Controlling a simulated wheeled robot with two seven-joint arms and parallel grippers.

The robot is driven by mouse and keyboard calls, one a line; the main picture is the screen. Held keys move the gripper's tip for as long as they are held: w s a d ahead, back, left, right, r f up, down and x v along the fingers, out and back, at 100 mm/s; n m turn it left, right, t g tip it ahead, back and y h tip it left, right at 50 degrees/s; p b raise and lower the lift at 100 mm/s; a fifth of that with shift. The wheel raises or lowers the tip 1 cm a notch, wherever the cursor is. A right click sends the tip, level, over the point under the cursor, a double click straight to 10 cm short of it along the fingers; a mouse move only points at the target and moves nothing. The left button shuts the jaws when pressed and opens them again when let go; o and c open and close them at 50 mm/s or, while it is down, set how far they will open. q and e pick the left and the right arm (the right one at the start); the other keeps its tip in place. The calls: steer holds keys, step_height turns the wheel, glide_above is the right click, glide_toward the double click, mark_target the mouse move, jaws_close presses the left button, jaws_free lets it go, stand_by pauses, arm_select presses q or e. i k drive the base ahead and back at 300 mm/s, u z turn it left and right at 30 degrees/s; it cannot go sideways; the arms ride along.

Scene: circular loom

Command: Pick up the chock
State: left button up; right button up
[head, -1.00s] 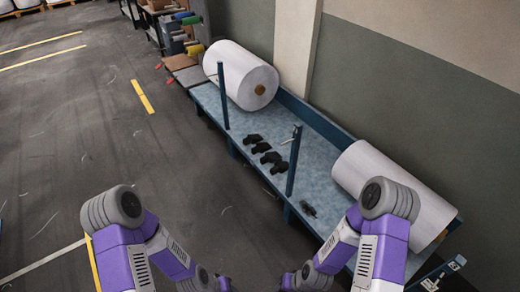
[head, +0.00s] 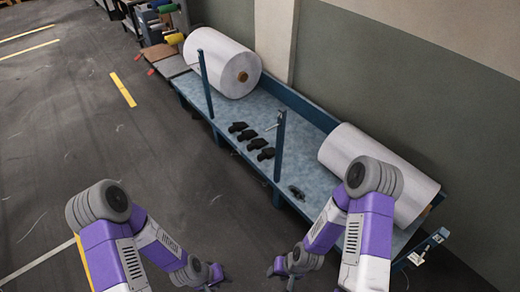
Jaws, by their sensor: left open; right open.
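Several black chocks lie in a short row on the blue bench (head: 225,108), near its front edge; one chock (head: 257,143) is near the middle of the row. A smaller dark item (head: 297,192) lies apart from them, nearer to me; I cannot tell what it is. My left gripper (head: 216,276) is at the bottom of the view, over the floor, open and apart from the chocks. My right gripper (head: 279,268) is open, low in the view and short of the bench. Neither gripper touches a chock. The fingers are small and partly hidden.
Two large white rolls, a far one (head: 222,62) and a near one (head: 380,172), lie on the bench. Blue posts stand at its front edge, one (head: 279,146) just right of the chocks. A wall is behind. The floor (head: 120,160) at left is clear.

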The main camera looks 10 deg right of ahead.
mark_target(268, 154)
steer(key=u, duration=0.2)
steer(key=k, duration=0.25)
steer(key=u, duration=1.15)
steer(key=i, duration=2.05)
steer(key=z, duration=0.65)
steer(key=i, duration=1.75)
steer(key=z, duration=1.95)
steer(key=i, duration=0.95)
steer(key=z, duration=0.8)
